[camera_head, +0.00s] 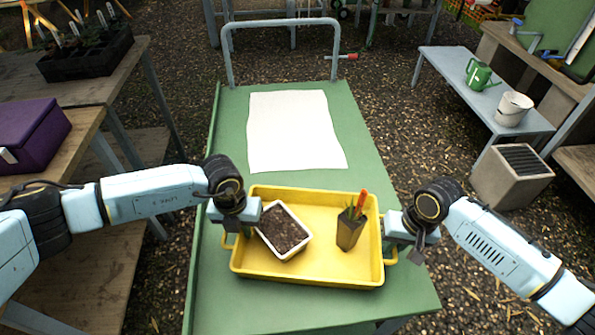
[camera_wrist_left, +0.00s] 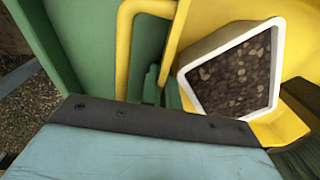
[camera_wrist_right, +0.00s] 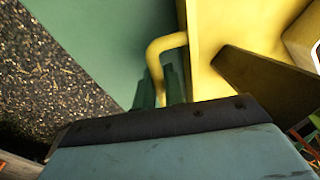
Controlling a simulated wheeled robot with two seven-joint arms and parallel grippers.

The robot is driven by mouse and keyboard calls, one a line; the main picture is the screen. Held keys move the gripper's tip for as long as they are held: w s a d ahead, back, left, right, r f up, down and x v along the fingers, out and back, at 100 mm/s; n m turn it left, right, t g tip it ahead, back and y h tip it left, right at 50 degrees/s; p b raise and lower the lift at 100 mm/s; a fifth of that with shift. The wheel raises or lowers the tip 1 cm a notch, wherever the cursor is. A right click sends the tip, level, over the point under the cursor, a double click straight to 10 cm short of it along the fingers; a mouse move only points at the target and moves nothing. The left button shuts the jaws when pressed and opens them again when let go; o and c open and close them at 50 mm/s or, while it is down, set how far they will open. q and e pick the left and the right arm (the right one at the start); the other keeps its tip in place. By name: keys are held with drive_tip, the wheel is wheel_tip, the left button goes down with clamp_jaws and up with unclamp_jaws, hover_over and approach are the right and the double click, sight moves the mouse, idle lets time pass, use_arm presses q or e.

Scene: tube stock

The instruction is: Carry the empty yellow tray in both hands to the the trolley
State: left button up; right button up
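The yellow tray (camera_head: 310,278) rests on the green top of the trolley (camera_head: 215,300), at its near end. It is not empty: a white square pot of dark soil (camera_head: 283,232) lies tilted in its left part, and a dark pot with a small plant (camera_head: 350,232) stands in its right part. My left gripper (camera_head: 241,214) is at the tray's left handle, which shows in the left wrist view (camera_wrist_left: 124,55). My right gripper (camera_head: 398,228) is at the right handle, seen in the right wrist view (camera_wrist_right: 160,48). The fingertips are mostly hidden, so their grip is unclear.
A white sheet (camera_head: 292,130) lies on the trolley beyond the tray, before a grey push rail (camera_head: 280,22). Wooden benches with a purple box (camera_head: 30,135) and a black crate (camera_head: 88,58) stand left. A grey bench (camera_head: 450,65) and a square planter (camera_head: 510,178) stand right.

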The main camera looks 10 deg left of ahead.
use_arm(q)
drive_tip(key=o, duration=0.4)
drive_tip(key=shift+a, duration=0.1)
use_arm(e)
drive_tip(key=o, duration=0.4)
drive_tip(key=shift+d, duration=0.1)
drive_tip(key=shift+r, duration=0.15)
use_arm(q)
wheel_tip(320, 180, up, 12)
drive_tip(key=shift+a, duration=0.45)
use_arm(e)
drive_tip(key=r, duration=0.4)
drive_tip(key=d+r, duration=0.1)
drive_tip(key=r, duration=0.2)
drive_tip(key=d+r, duration=0.1)
drive_tip(key=r, duration=0.3)
drive_tip(key=shift+r, duration=0.35)
